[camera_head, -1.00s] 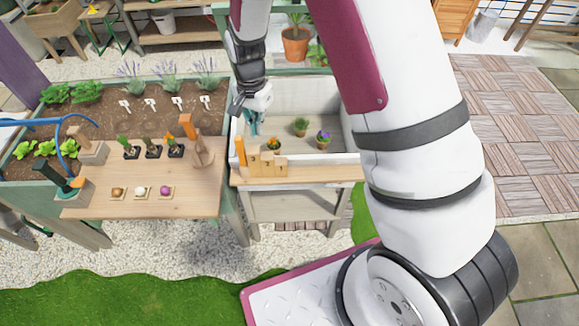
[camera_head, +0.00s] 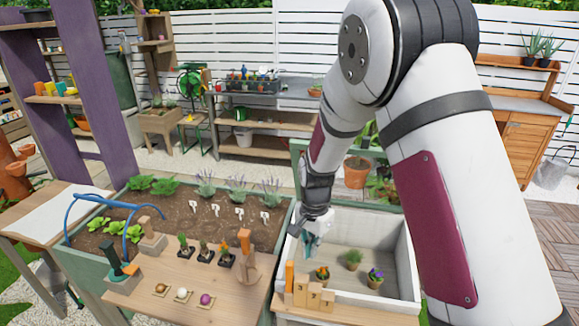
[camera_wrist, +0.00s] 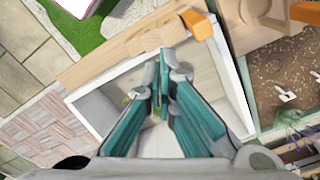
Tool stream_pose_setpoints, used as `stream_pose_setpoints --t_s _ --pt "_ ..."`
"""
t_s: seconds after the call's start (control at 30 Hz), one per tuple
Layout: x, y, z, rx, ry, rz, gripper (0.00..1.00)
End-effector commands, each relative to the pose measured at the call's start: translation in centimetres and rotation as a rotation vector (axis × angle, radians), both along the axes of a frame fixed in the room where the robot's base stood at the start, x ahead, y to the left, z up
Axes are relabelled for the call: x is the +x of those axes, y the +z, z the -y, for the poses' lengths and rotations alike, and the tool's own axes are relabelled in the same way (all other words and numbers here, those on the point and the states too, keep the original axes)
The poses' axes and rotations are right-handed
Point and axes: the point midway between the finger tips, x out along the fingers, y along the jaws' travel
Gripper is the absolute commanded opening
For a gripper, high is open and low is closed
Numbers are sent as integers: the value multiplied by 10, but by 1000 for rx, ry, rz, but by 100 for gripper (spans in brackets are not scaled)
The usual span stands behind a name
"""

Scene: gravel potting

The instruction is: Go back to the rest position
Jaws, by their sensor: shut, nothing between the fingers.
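My gripper (camera_head: 311,241) hangs at the left side of the white-walled potting box (camera_head: 405,262), above its floor. Its teal fingers are together and empty, and they also show in the wrist view (camera_wrist: 162,85). Inside the box stand a pot with an orange-yellow flower (camera_head: 322,273), a small green plant (camera_head: 354,258) and a pot with a purple flower (camera_head: 375,278). In the wrist view my fingers hide most of the box interior.
Wooden numbered blocks (camera_head: 312,295) and an orange-handled tool (camera_head: 290,275) stand at the box's front edge. Left is a wooden board (camera_head: 170,290) with small potted cacti, tools and bulbs. Behind it is a soil bed (camera_head: 180,215) with labels. A terracotta pot (camera_head: 356,177) stands behind the box.

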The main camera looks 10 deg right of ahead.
Motion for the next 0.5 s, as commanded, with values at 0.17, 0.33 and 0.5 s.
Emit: stream_pose_setpoints --t_s 0.17,0.33,0.5 --pt "-6 42 6 14 53 40 0" --pt "-27 110 17 26 163 110 0" --pt "-58 169 30 22 281 180 0"
